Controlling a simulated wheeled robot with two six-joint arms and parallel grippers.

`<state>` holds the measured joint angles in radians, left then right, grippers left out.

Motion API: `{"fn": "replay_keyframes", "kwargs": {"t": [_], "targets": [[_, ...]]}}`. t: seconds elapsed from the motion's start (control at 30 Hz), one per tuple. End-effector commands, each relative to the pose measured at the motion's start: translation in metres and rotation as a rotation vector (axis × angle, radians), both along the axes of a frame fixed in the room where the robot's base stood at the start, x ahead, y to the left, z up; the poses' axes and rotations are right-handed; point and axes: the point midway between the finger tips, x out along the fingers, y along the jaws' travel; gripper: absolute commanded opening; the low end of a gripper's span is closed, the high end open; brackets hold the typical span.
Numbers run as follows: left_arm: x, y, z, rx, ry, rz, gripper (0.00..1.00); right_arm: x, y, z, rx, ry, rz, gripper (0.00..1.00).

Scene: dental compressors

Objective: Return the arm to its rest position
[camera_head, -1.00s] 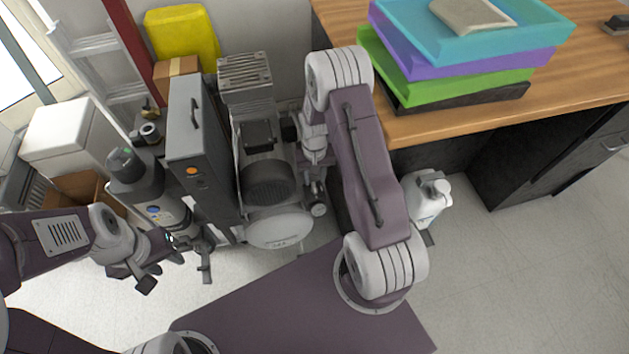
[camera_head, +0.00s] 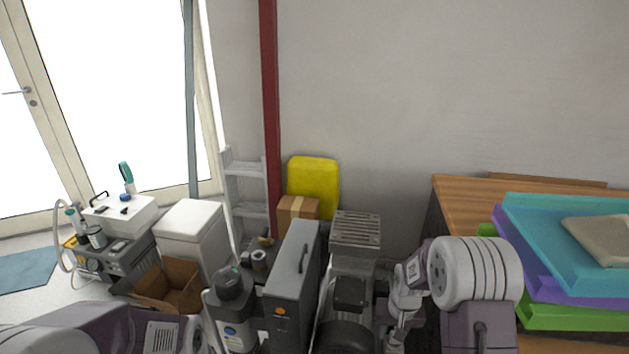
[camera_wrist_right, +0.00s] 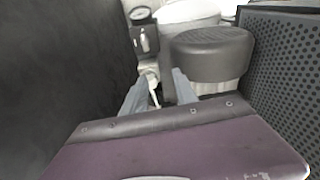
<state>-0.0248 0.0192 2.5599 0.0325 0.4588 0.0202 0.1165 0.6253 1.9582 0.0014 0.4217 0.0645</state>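My right arm (camera_head: 476,275) stands bent in the right half of the head view, between the machines and the wooden desk. Its wrist hangs down beside the compressor, and my right gripper (camera_head: 398,338) shows small at the lower edge. In the right wrist view, the two grey fingers of my right gripper (camera_wrist_right: 158,90) are apart with nothing clearly held between them. They point toward a dark round cap (camera_wrist_right: 212,52) and pale machine parts. My left arm (camera_head: 110,330) crosses the lower left corner of the head view. Its gripper is out of view.
A tall grey case (camera_head: 292,285) and a dark cylinder unit (camera_head: 232,312) stand left of the compressor (camera_head: 350,295). The wooden desk (camera_head: 462,197) with stacked trays (camera_head: 545,235) is close on the right. A perforated dark panel (camera_wrist_right: 285,80) flanks the right gripper.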

Motion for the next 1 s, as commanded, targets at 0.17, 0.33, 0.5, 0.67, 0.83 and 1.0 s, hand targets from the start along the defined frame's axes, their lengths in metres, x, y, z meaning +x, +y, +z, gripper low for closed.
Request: {"fn": "replay_keyframes", "kwargs": {"t": [0.17,0.33,0.5,0.67,0.83,1.0], "targets": [[0.0,0.0,0.0,0.0,0.0,0.0,0.36,-0.034,0.034,0.066,-0.002,-0.079,0.08,0.35],[0.0,0.0,0.0,0.0,0.0,0.0,0.36,-0.095,0.052,0.089,0.005,-0.078,0.137,0.35],[0.0,0.0,0.019,0.0,0.001,0.0,0.36,-0.163,0.054,0.092,0.014,0.036,0.162,0.35],[0.001,0.0,0.078,0.0,-0.001,0.0,0.36,-0.16,0.054,0.151,0.014,0.032,0.161,0.35],[0.0,0.0,0.144,0.0,0.0,0.0,0.36,-0.16,0.054,0.217,0.014,0.031,0.16,0.35],[0.001,0.0,0.209,0.0,-0.001,0.0,0.36,-0.159,0.054,0.282,0.014,0.031,0.16,0.35]]}}
